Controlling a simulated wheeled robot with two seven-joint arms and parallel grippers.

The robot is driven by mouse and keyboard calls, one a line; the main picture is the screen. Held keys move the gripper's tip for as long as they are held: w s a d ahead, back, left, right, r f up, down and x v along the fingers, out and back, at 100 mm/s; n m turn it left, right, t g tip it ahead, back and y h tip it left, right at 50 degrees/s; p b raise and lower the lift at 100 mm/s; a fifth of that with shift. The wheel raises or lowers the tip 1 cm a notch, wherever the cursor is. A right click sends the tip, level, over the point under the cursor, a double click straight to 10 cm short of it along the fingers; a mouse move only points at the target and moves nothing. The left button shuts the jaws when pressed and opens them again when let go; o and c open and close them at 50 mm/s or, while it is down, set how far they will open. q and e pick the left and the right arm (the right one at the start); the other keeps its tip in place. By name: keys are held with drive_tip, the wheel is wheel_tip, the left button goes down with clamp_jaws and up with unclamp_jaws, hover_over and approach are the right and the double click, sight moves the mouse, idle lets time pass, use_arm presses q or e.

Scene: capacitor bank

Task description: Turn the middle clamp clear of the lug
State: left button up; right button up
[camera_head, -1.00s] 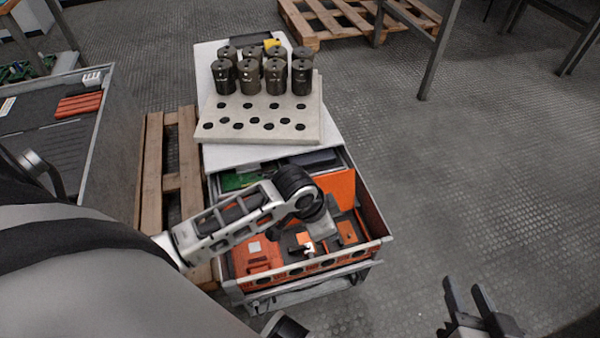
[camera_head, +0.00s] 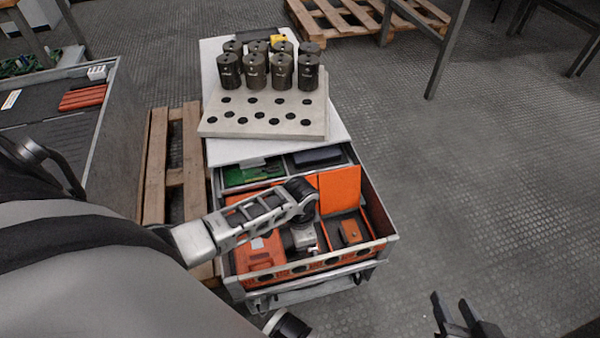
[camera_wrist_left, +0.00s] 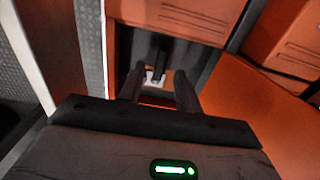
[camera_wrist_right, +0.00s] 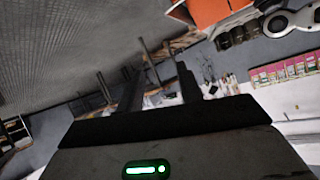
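My left gripper (camera_head: 303,240) reaches down into the open drawer, among the orange blocks. In the left wrist view its two fingers (camera_wrist_left: 160,84) stand apart, with a narrow slot beyond them. In that slot is a small dark part with a silver forked end (camera_wrist_left: 155,78); I cannot tell whether it is the middle clamp or the lug, or whether a finger touches it. In the head view my arm hides this spot. My right gripper (camera_head: 453,306) is open and empty over the floor at the lower right; its spread fingers also show in the right wrist view (camera_wrist_right: 158,78).
The drawer (camera_head: 380,248) holds orange blocks (camera_head: 340,188) and a green board (camera_head: 250,175). Behind it, a pale holed plate (camera_head: 215,122) carries several dark cylinders (camera_head: 256,70) on a white top. A wooden pallet (camera_head: 155,170) lies at left.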

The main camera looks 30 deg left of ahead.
use_arm(q)
drive_tip(key=shift+f+b, duration=0.35)
drive_tip(key=shift+f, duration=0.85)
use_arm(e)
drive_tip(key=shift+w+a+r+t, duration=0.1)
drive_tip(key=shift+a+r+t, duration=0.1)
drive_tip(key=shift+r+t, duration=0.25)
use_arm(q)
clamp_jaws()
